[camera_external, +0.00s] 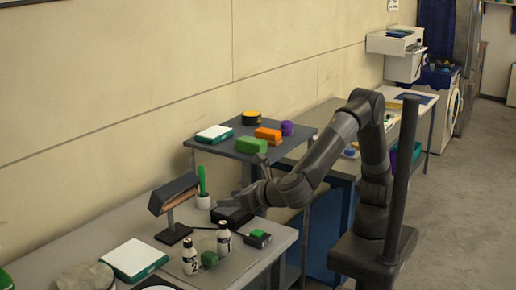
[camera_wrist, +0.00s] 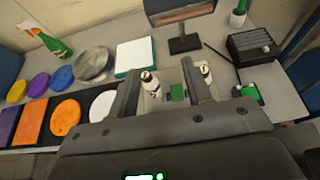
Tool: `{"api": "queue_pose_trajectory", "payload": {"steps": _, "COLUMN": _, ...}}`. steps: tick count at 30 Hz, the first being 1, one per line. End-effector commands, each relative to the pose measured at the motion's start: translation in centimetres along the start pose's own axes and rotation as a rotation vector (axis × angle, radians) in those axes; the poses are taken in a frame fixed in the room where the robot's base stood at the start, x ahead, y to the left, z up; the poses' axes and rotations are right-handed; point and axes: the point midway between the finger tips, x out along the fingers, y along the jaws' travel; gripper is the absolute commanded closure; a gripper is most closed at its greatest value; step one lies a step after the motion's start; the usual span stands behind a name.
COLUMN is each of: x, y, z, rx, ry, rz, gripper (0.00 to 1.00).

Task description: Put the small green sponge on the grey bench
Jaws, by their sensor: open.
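A small green sponge (camera_external: 209,258) lies on the pale grey bench (camera_external: 190,275) in the foreground, beside two white bottles with black caps. In the wrist view the sponge (camera_wrist: 177,93) shows between my finger lines, below and beyond the tips. My gripper (camera_external: 243,189) is open and empty, held above the bench near the black box. Its fingers also show in the wrist view (camera_wrist: 160,75). A larger green block (camera_external: 251,145) lies on a darker grey raised table (camera_external: 222,149). I cannot tell which surface the task calls the grey bench.
Bottles marked 2 (camera_external: 190,256) and 1 (camera_external: 224,238) stand close to the sponge. A dark lamp (camera_external: 174,205), a black box (camera_external: 232,215), a small dark item with a green top (camera_external: 257,238) and a white-and-green case (camera_external: 134,260) crowd the bench. The raised table's front has some bare room.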

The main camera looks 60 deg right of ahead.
Motion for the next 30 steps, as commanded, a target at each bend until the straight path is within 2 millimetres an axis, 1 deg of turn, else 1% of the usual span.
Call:
{"api": "queue_pose_trajectory", "payload": {"steps": 1, "x": 0.8, "y": 0.1, "z": -2.4, "rx": -0.015, "ry": -0.003, "rz": -0.003, "gripper": 0.55}}
{"api": "queue_pose_trajectory", "payload": {"steps": 2, "x": 1.5, "y": -0.1, "z": -3.8, "rx": -0.015, "ry": -0.002, "rz": -0.005, "gripper": 0.55}}
{"api": "queue_pose_trajectory", "payload": {"steps": 3, "x": 2.3, "y": -0.1, "z": -5.7, "rx": -0.014, "ry": -0.002, "rz": -0.005, "gripper": 0.55}}
{"api": "queue_pose_trajectory", "payload": {"steps": 6, "x": 3.9, "y": -0.1, "z": -9.6, "rx": -0.010, "ry": -0.001, "rz": -0.003, "gripper": 0.55}}
{"api": "queue_pose_trajectory", "payload": {"steps": 8, "x": 4.9, "y": -0.1, "z": -11.7, "rx": -0.007, "ry": 0.000, "rz": -0.004, "gripper": 0.55}}
{"api": "queue_pose_trajectory", "payload": {"steps": 9, "x": 5.4, "y": -0.1, "z": -13.1, "rx": -0.007, "ry": 0.000, "rz": -0.004, "gripper": 0.55}}
{"api": "queue_pose_trajectory", "payload": {"steps": 12, "x": 6.6, "y": -0.1, "z": -15.9, "rx": -0.004, "ry": 0.000, "rz": -0.003, "gripper": 0.55}}
{"api": "queue_pose_trajectory", "payload": {"steps": 13, "x": 6.9, "y": -0.1, "z": -16.6, "rx": -0.004, "ry": 0.000, "rz": -0.004, "gripper": 0.55}}
{"api": "queue_pose_trajectory", "payload": {"steps": 15, "x": 7.4, "y": -0.1, "z": -17.7, "rx": 0.000, "ry": 0.001, "rz": -0.003, "gripper": 0.55}}
{"api": "queue_pose_trajectory", "payload": {"steps": 18, "x": 8.2, "y": -0.1, "z": -18.4, "rx": 0.002, "ry": 0.000, "rz": -0.004, "gripper": 0.55}}
{"api": "queue_pose_trajectory", "payload": {"steps": 25, "x": 11.8, "y": -0.1, "z": -18.4, "rx": 0.003, "ry": 0.001, "rz": -0.005, "gripper": 0.55}}
{"api": "queue_pose_trajectory", "payload": {"steps": 27, "x": 12.6, "y": -0.1, "z": -18.4, "rx": 0.004, "ry": 0.002, "rz": -0.004, "gripper": 0.55}}
{"api": "queue_pose_trajectory", "payload": {"steps": 30, "x": 13.3, "y": -0.1, "z": -18.3, "rx": 0.003, "ry": 0.001, "rz": -0.003, "gripper": 0.55}}
